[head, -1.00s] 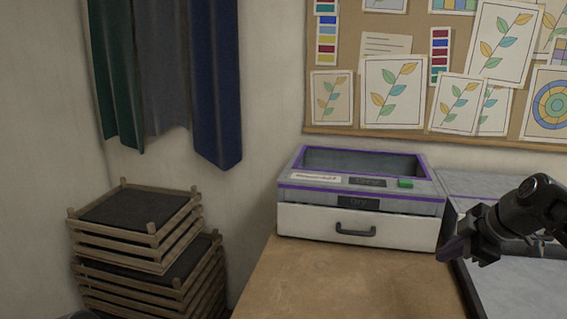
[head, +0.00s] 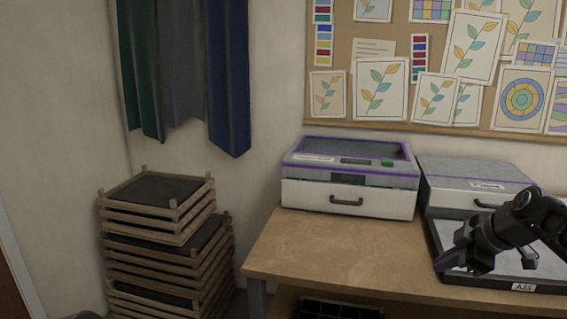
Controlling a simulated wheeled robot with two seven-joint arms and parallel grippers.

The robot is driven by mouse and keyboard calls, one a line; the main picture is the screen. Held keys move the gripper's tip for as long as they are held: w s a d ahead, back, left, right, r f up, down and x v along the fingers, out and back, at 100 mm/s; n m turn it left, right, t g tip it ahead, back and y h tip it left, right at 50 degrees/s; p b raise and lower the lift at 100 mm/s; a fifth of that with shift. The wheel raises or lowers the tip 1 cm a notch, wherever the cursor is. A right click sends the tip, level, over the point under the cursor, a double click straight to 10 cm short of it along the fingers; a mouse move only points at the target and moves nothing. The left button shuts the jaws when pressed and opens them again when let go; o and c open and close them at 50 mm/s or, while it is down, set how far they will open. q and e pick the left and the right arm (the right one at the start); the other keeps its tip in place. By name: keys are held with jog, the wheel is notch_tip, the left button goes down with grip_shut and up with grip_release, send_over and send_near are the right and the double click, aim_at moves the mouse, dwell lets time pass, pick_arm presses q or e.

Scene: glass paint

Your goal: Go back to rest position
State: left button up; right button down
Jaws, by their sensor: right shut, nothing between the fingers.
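My right gripper (head: 456,262) comes in from the right edge in the head view. Its fingers are shut and empty, and it points left. My left gripper is not in view.
A white drawer box with purple trim (head: 348,193) stands shut at the back of the wooden table (head: 335,251). A second grey box (head: 470,172) stands right of it. Stacked wooden frames (head: 160,225) stand on the left. The table's front left is clear.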

jog(key=s+a+f+m+g+p, duration=0.1)
jog(key=s+a+f+m+p, duration=0.15)
jog(key=a+f, duration=0.45)
jog(key=s+a+f+m+g+p, duration=0.1)
jog(key=a+f+m, duration=0.25)
jog(key=f, duration=0.75)
jog(key=s+a+f+m+g+p, duration=0.1)
jog(key=a+f+m, duration=0.1)
jog(key=a+f, duration=0.5)
jog(key=s+a+f+m+g+p, duration=0.1)
jog(key=s+a+f+m, duration=0.1)
jog(key=s, duration=0.7)
jog(key=s+a+f+m+p, duration=0.1)
jog(key=s+a+f+m, duration=0.1)
jog(key=s+a+f, duration=0.3)
jog(key=s+a+f+m+g+y+p, duration=0.1)
jog(key=s+f, duration=0.5)
jog(key=s, duration=0.7)
jog(key=a+m+p, duration=0.1)
jog(key=a+m, duration=0.1)
jog(key=shift+a+f+g, duration=0.3)
jog(key=shift+f, duration=0.1)
